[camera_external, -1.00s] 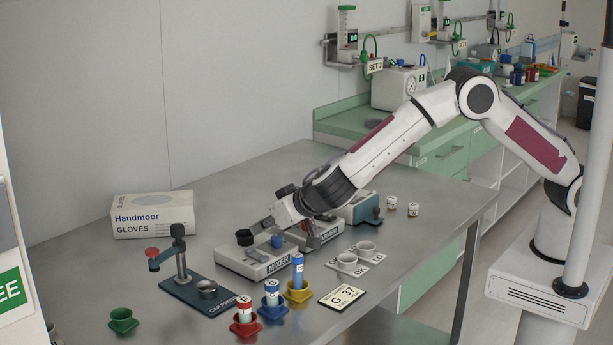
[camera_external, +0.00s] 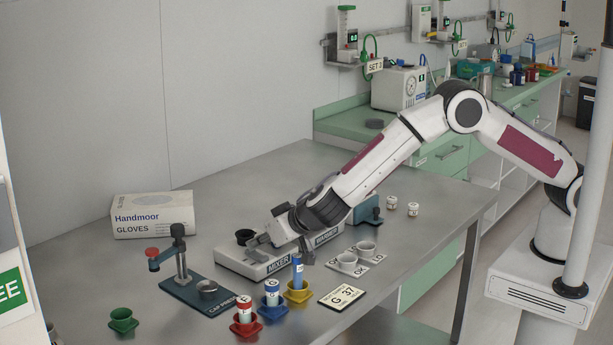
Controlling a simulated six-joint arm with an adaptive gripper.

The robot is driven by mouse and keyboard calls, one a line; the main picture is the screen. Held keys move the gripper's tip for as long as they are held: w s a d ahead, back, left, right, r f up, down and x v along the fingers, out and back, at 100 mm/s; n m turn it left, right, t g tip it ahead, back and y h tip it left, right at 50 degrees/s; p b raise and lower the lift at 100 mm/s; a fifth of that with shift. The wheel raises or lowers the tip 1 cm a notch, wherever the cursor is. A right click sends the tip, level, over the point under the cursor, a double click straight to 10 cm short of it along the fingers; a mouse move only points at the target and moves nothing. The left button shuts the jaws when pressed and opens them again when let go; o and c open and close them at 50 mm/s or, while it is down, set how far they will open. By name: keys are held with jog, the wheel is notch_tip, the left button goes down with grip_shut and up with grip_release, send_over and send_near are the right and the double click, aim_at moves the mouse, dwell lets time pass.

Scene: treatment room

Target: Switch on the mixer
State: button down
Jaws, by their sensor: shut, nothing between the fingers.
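The mixer (camera_external: 231,258) is a pale, low box with a "MIXER" label on its front, on the steel table. My gripper (camera_external: 256,243) is shut and empty, low over the middle of the mixer, just right of the black holder. It hides the mixer's right part, including where any switch sits there. I cannot tell whether the fingertips touch the mixer.
A second labelled device (camera_external: 328,236) stands right behind my wrist. Red (camera_external: 246,328), blue (camera_external: 272,310) and yellow (camera_external: 298,293) holders with tubes stand in front. A stand with a red knob (camera_external: 153,253) is left, a gloves box (camera_external: 153,216) behind.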

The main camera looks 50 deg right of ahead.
jog(key=shift+w+f, duration=0.2)
jog(key=shift+f, duration=0.15)
jog(key=shift+s, duration=0.2)
jog(key=shift+s, duration=0.5)
jog(key=shift+s, duration=0.1)
jog(key=shift+r, duration=0.15)
